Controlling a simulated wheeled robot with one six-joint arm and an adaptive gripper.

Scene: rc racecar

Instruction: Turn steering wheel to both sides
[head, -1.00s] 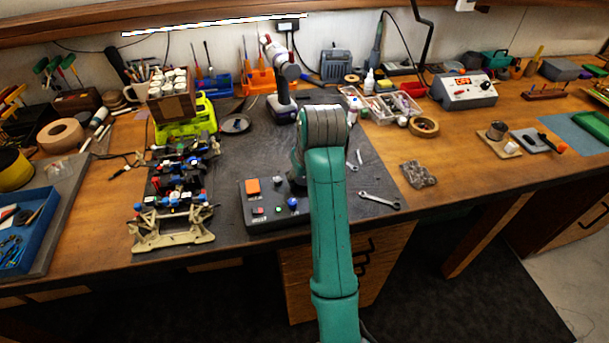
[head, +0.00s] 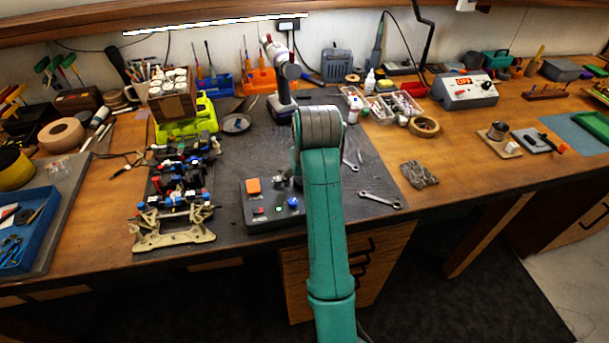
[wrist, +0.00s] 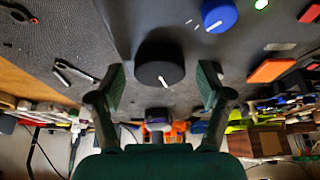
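A control box (head: 264,223) stands on the dark mat, with an orange button, small buttons and a blue knob (head: 293,203). In the wrist view a round black knob (wrist: 160,66) with a white mark lies just beyond and between my fingertips; the blue knob (wrist: 220,15) is beside it. No part is plainly a steering wheel; the black knob is the round control in front of my gripper. My gripper (wrist: 162,86) is open, with a visible gap on each side of the black knob. In the head view my arm hides most of the gripper and the black knob.
The partly built car chassis (head: 176,195) sits left of the box. Wrenches (head: 380,199) and a bag of small parts (head: 418,174) lie to the right. A power supply (head: 464,90) stands farther right. The mat behind the box is mostly clear.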

